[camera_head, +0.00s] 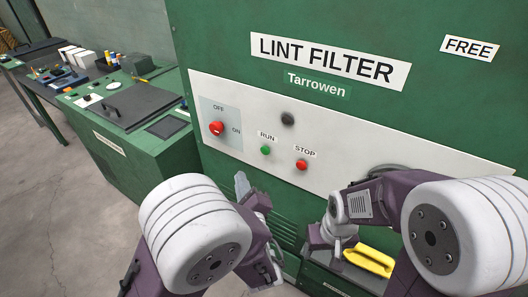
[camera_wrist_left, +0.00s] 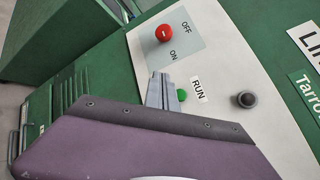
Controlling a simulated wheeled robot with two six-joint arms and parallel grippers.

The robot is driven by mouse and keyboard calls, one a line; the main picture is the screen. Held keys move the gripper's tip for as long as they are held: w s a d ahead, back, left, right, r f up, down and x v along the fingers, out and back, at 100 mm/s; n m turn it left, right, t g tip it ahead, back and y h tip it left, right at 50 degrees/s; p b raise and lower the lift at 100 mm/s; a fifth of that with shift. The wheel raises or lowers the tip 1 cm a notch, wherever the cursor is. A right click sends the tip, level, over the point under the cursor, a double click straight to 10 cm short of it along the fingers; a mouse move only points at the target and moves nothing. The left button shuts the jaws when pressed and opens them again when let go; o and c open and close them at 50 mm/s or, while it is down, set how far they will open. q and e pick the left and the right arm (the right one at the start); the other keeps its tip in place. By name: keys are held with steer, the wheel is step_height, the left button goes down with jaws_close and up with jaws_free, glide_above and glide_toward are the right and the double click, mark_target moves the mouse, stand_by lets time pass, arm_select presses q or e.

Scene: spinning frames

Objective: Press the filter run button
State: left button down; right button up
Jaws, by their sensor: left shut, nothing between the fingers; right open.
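The green RUN button (camera_head: 265,149) sits on the white panel of the green lint filter cabinet, under its RUN label. The red STOP button (camera_head: 301,164) is to its right. My left gripper (camera_head: 243,184) is shut and empty, below and left of the RUN button in the head view. In the left wrist view its fingers (camera_wrist_left: 162,88) are just left of the green button (camera_wrist_left: 182,95) and partly overlap it; contact cannot be told. My right gripper (camera_head: 332,240) is open, low in front of the cabinet, its fingertips hard to make out.
A red OFF/ON switch (camera_head: 216,128) is left of the RUN button. A dark round lamp (camera_head: 287,119) is above. A yellow handle-like object (camera_head: 369,261) is beside my right gripper. A green bench (camera_head: 140,130) with tools stands at left; the grey floor is clear there.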

mark_target(266, 150)
arm_select(q)
steer(key=w+d+p, duration=0.1)
steer(key=w+d, duration=0.4)
steer(key=w, duration=0.2)
stand_by(0.3)
steer(key=shift+w+d, duration=0.1)
steer(key=shift+w, duration=0.05)
stand_by(1.8)
steer(key=shift+w+d, duration=0.15)
steer(key=shift+w, duration=0.1)
